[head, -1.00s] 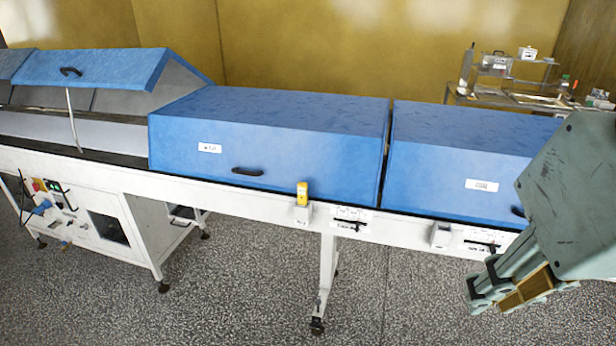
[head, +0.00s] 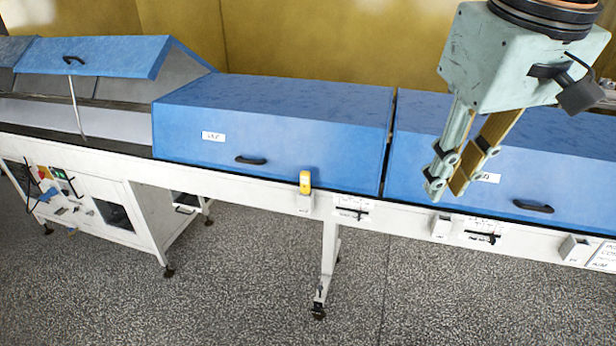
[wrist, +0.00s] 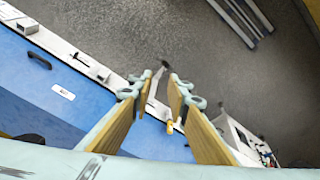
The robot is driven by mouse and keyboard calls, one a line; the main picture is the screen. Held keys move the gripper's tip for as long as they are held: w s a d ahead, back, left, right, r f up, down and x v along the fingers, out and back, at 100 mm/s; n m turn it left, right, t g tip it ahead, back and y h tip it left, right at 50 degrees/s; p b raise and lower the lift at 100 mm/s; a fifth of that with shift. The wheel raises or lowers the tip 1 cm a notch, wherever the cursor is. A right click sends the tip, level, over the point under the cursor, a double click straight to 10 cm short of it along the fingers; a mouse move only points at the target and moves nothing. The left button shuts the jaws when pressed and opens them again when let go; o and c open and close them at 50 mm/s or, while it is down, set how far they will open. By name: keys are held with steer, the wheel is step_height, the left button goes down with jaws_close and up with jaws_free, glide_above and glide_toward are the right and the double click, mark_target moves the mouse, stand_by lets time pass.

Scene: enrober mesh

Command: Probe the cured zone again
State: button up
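A small yellow device (head: 305,183), seemingly the probe, stands upright in a white holder on the front rail, below the middle blue hood (head: 270,135). It also shows as a small yellow spot between my fingers in the wrist view (wrist: 169,128). My gripper (head: 446,190) points down in front of the right blue hood (head: 550,165), to the right of the yellow device and apart from it. Its fingers are parted and nothing is held; the wrist view shows the gap (wrist: 158,88). I cannot tell which zone is the cured one.
The white front rail (head: 385,222) carries empty-looking holders (head: 440,226) and slide levers (head: 483,237). The left hood (head: 95,55) is propped open. A white cabinet with controls (head: 85,205) stands below left. The floor in front is clear.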

steer(key=w+a+n+p, duration=0.1)
steer(key=w+a+n, duration=0.1)
steer(key=w, duration=0.6)
steer(key=w+a+n+p, duration=0.1)
steer(key=w+a, duration=0.2)
steer(key=w, duration=0.5)
steer(key=n+g+p, duration=0.3)
steer(key=n+p, duration=0.2)
steer(key=n, duration=0.4)
glide_above(306, 173)
steer(key=f, duration=2.2)
steer(key=shift+s+d+f, duration=0.1)
steer(key=shift+s+d, duration=0.1)
steer(key=shift+s, duration=0.05)
steer(key=shift+w+a+f, duration=0.3)
steer(key=shift+f, duration=0.2)
steer(key=shift+f, duration=0.1)
steer(key=shift+f, duration=4.2)
steer(key=shift+f, duration=0.1)
steer(key=shift+w+f, duration=0.1)
steer(key=shift+f, duration=2.4)
